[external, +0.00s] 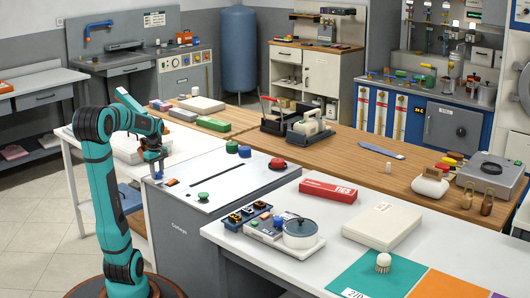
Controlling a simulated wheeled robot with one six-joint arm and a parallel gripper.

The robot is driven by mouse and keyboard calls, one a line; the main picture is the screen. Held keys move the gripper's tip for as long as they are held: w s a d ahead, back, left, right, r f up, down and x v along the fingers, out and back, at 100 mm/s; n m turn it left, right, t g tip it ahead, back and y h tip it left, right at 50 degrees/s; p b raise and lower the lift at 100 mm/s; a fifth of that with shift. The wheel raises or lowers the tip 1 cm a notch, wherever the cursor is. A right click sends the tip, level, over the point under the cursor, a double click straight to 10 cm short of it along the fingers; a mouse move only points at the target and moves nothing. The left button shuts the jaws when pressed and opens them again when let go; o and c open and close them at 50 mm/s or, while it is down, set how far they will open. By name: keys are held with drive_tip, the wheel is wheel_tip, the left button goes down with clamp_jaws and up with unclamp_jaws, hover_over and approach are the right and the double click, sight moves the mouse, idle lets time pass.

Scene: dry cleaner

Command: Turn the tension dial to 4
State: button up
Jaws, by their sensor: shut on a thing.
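My gripper (157,174) points down at the left end of the white top of a grey cabinet-like machine (243,190). It is shut on a small blue piece at the machine's top, which looks like a dial; the fingers hide most of it. Its markings and setting are too small to read. No label naming the tension dial is readable.
A dark slot (188,168) runs across the machine's top. A white table (325,250) in front holds a pot (299,234), a red box (328,190) and a white case (382,226). A wooden counter (350,150) behind holds several items. The white top around the knobs is mostly clear.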

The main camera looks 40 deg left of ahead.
drive_tip(key=m, duration=0.4)
drive_tip(key=shift+m, duration=0.3)
drive_tip(key=m, duration=0.3)
drive_tip(key=shift+m, duration=0.3)
drive_tip(key=m, duration=1.3)
drive_tip(key=shift+m, duration=0.3)
drive_tip(key=m, duration=0.6)
drive_tip(key=o, duration=1)
drive_tip(key=shift+r, duration=0.15)
